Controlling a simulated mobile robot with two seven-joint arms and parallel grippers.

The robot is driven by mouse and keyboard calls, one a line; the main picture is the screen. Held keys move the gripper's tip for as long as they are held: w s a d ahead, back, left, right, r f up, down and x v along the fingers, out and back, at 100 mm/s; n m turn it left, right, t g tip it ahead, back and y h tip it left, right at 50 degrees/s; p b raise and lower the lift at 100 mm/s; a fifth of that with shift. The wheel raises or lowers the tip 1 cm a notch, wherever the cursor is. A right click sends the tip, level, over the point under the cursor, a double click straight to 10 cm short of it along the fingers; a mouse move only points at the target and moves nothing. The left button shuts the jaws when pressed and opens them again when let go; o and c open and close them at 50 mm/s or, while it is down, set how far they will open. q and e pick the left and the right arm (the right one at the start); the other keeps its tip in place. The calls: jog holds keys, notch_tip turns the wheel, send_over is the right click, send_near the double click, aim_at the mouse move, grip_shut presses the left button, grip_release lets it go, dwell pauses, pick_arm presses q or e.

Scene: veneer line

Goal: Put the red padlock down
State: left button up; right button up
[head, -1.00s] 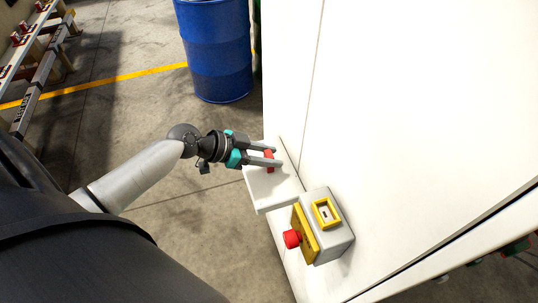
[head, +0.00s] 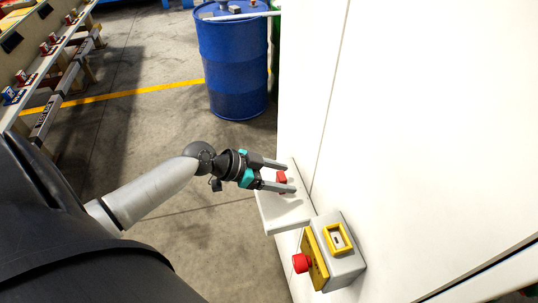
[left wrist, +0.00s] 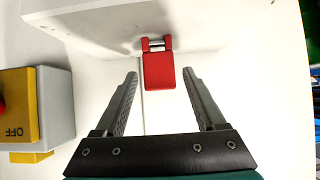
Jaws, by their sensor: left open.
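The red padlock (head: 282,180) is on the small white shelf (head: 283,218) at the side of the white cabinet. In the left wrist view the padlock (left wrist: 159,71) shows its red body and a metallic shackle, just past my fingertips and roughly centred between them. My left gripper (head: 291,178) is open, with a finger on each side of the padlock in the head view. In the left wrist view the fingers (left wrist: 166,82) have clear gaps on both sides and do not touch it. My right gripper is not in view.
A grey switch box (head: 338,252) with a yellow plate and red button (head: 301,263) is mounted beside the shelf. The tall white cabinet wall (head: 430,120) fills the right. A blue drum (head: 236,70) stands behind. The floor left of the shelf is clear.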

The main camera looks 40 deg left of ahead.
pick_arm(q)
jog(key=v, duration=1.2)
jog(key=shift+r, duration=0.15)
jog(key=s+a+f+n+g+y, duration=0.1)
jog(key=s+a+f+n+y, duration=0.15)
jog(key=f, duration=0.65)
jog(key=s+a+f+n+g+y, duration=0.1)
jog(key=s+a+f+n+y, duration=0.2)
jog(key=f, duration=0.6)
jog(key=s+a+f+n+g+y, duration=0.15)
jog(key=s+f, duration=0.25)
jog(key=f, duration=0.5)
jog(key=s+d+f+m+g, duration=0.1)
jog(key=s+d+f+g, duration=0.3)
jog(key=s+d+f, duration=1.3)
jog(key=shift+s+d, duration=0.4)
jog(key=shift+s, duration=0.65)
notch_tip(320, 180, down, 14)
jog(key=b, duration=1.4)
jog(key=shift+f+b, duration=0.25)
jog(key=shift+b, duration=0.15)
